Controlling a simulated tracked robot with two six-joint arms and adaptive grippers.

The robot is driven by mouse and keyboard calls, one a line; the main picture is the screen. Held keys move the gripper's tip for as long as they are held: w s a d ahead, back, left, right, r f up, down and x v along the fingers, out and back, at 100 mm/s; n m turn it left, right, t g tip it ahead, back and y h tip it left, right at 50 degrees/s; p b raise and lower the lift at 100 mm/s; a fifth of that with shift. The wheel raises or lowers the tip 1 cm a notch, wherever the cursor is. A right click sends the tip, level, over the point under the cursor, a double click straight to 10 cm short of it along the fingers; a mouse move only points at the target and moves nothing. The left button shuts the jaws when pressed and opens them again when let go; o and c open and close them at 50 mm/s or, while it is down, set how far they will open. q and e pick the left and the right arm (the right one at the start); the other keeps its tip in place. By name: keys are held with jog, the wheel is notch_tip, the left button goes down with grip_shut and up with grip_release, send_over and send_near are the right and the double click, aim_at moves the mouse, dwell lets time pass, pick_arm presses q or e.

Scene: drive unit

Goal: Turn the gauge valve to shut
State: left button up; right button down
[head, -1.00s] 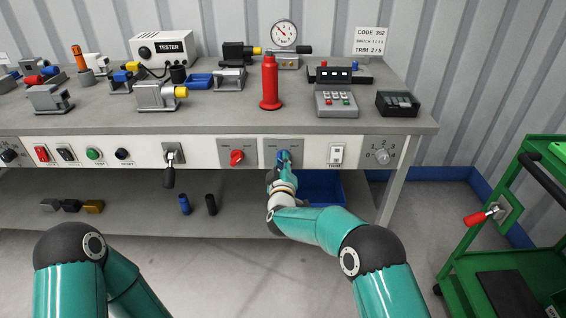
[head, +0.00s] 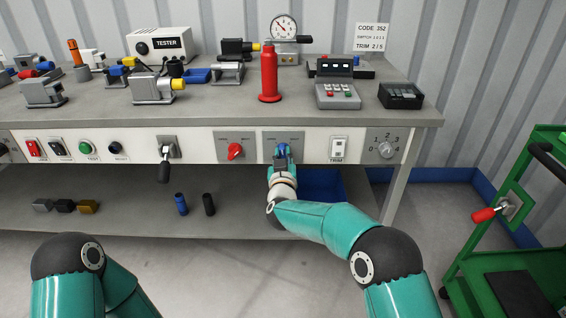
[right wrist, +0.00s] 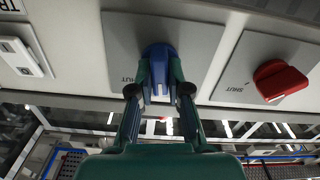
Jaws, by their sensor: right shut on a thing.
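A blue knob (head: 283,148) sits on a grey plate on the bench's front panel. It shows from close up in the right wrist view (right wrist: 158,52), upright in that picture, with a SHUT label beside it on the left. My right gripper (head: 284,157) is shut on the blue knob, one finger on each side, as the right wrist view (right wrist: 160,78) shows. A round gauge (head: 284,27) with a red needle stands on the bench, with a black handle (head: 304,39) at its base. My left gripper is out of view; only part of that arm shows.
A red knob (head: 235,150) on a similar plate is just left of the blue one in the head view. The trim switch (head: 339,149) and a numbered dial (head: 385,148) are to the right. A blue bin (head: 322,186) is below. A green cart (head: 500,230) stands at right.

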jog(key=m+b, duration=0.1)
jog(key=m, duration=0.1)
jog(key=m+b, duration=0.3)
jog(key=shift+f+m, duration=0.3)
jog(key=shift+f, duration=0.05)
jog(key=m+b, duration=0.3)
jog(key=m, duration=0.2)
jog(key=shift+d, duration=0.1)
jog(key=c, duration=1.1)
grip_release()
jog(key=shift+d, duration=0.1)
jog(key=shift+r, duration=0.15)
jog(key=shift+s, duration=0.1)
jog(key=shift+s+r, duration=0.1)
jog(key=shift+s, duration=0.35)
jog(key=s, duration=1.1)
